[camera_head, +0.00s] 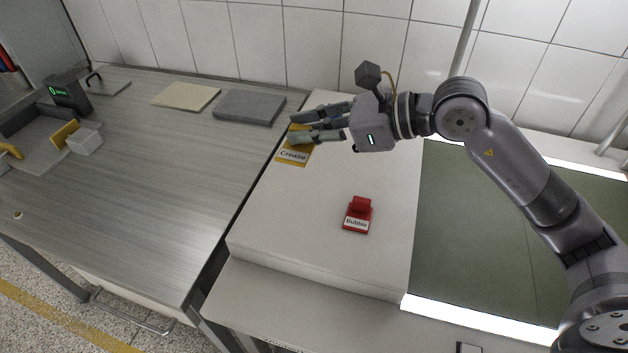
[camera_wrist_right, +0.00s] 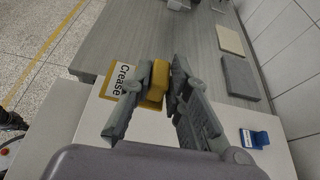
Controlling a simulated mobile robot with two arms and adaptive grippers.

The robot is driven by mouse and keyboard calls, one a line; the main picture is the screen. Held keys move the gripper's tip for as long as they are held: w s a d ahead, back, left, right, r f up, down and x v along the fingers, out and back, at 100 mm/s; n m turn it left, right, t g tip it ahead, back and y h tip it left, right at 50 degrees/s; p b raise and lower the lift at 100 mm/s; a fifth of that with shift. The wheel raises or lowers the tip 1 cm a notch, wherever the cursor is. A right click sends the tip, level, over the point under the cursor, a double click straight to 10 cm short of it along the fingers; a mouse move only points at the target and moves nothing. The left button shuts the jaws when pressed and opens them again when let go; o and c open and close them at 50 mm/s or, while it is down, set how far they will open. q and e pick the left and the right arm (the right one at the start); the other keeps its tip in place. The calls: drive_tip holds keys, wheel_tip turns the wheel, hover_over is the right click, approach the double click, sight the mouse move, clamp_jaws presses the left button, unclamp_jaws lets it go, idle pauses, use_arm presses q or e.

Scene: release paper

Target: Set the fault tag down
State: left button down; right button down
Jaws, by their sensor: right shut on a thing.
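My right gripper (camera_head: 293,128) comes in from the right and is shut on the tag's raised yellow grip. In the right wrist view the grip (camera_wrist_right: 155,85) sits between the two fingers, with the label plate (camera_wrist_right: 120,82) beside it. I cannot tell whether the tag touches the stack. A red tag reading "Bubble" (camera_head: 357,217) stands on the stack nearer the front. My left gripper is not in view.
A blue tag (camera_wrist_right: 254,139) shows beside my right gripper in the wrist view. A grey pad (camera_head: 249,107) and a cream pad (camera_head: 185,96) lie on the metal table (camera_head: 170,180) at left. A green panel (camera_head: 480,240) is at right.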

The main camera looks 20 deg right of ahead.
wheel_tip(320, 180, down, 5)
hover_over(309, 210)
wheel_tip(309, 210, down, 7)
drive_tip(key=shift+f+p, duration=0.1)
drive_tip(key=shift+p, duration=0.35)
drive_tip(key=shift+d+f, duration=0.1)
drive_tip(key=shift+f, duration=0.5)
wheel_tip(309, 210, down, 4)
drive_tip(key=shift+r, duration=0.15)
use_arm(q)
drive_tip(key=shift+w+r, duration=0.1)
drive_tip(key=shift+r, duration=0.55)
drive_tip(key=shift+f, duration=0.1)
use_arm(e)
drive_tip(key=shift+f, duration=0.2)
drive_tip(key=c, duration=1.5)
unclamp_jaws()
drive_tip(key=shift+r, duration=0.1)
